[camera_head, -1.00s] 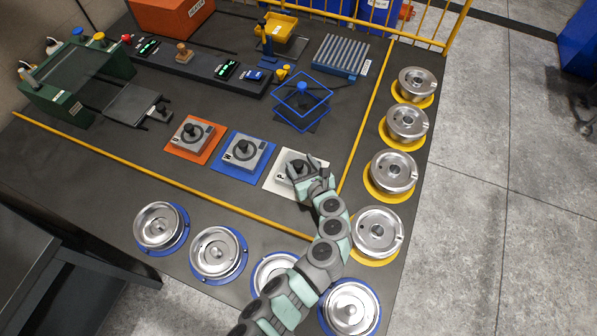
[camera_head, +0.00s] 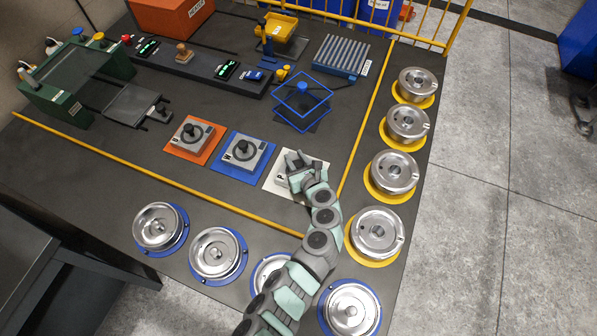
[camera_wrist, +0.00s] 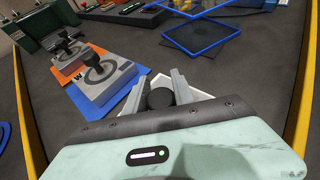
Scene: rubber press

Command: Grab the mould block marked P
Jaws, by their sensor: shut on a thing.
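The mould block marked P (camera_head: 281,179) sits on a white mat (camera_head: 272,189) at the right end of a row of three blocks. My gripper (camera_head: 293,160) is over it and hides most of it in the head view. In the wrist view the black knob (camera_wrist: 161,98) of the P block stands between the two fingers of my gripper (camera_wrist: 169,90), which are shut on it. The block appears to rest on the mat; whether it is lifted at all I cannot tell.
To the left stand the block marked W (camera_head: 243,152) on a blue mat and another block (camera_head: 191,135) on an orange mat. A blue wire frame (camera_head: 302,103) stands behind. Metal round moulds on yellow rings (camera_head: 391,174) line the right edge. Yellow rails (camera_head: 365,120) border the area.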

